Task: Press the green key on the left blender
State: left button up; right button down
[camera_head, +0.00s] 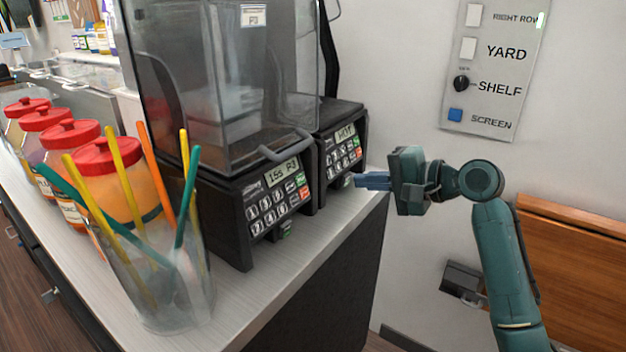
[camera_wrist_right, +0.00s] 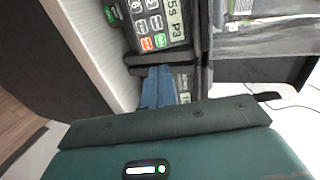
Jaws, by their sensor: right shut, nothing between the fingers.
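The left blender (camera_head: 258,190) stands on the counter, with a clear jar cover above and a sloped keypad with a small display in front. Its green key (camera_head: 299,178) is at the right end of the keypad, just above a red key. In the right wrist view the green key (camera_wrist_right: 159,40) shows near the top, beside the display. My right gripper (camera_head: 360,181) is shut and empty, its blue fingers in front of the right blender's lower front, to the right of the left keypad. The fingers also show in the right wrist view (camera_wrist_right: 158,72), apart from the green key. My left gripper is out of view.
A right blender (camera_head: 342,135) stands close behind the left one. A clear cup (camera_head: 170,290) of coloured sticks and several red-lidded jars (camera_head: 72,135) line the counter's left part. A labelled switch panel (camera_head: 490,70) hangs on the wall. The counter strip (camera_head: 335,225) before the blenders is clear.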

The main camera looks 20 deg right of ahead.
aim_at(299, 179)
jog(key=p+x, duration=0.1)
jog(key=x, duration=1.1)
jog(key=shift+w+a+p, duration=0.1)
jog(key=shift+p, duration=0.2)
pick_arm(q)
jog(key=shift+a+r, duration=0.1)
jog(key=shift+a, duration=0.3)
pick_arm(e)
jog(key=shift+w+a+f, duration=0.2)
jog(key=shift+w+a, duration=0.1)
jog(key=shift+w, duration=0.1)
jog(key=shift+w+a+p, duration=0.3)
jog(key=shift+w+p, duration=0.05)
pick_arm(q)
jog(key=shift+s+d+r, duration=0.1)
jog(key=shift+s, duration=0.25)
pick_arm(e)
jog(key=shift+a, duration=0.1)
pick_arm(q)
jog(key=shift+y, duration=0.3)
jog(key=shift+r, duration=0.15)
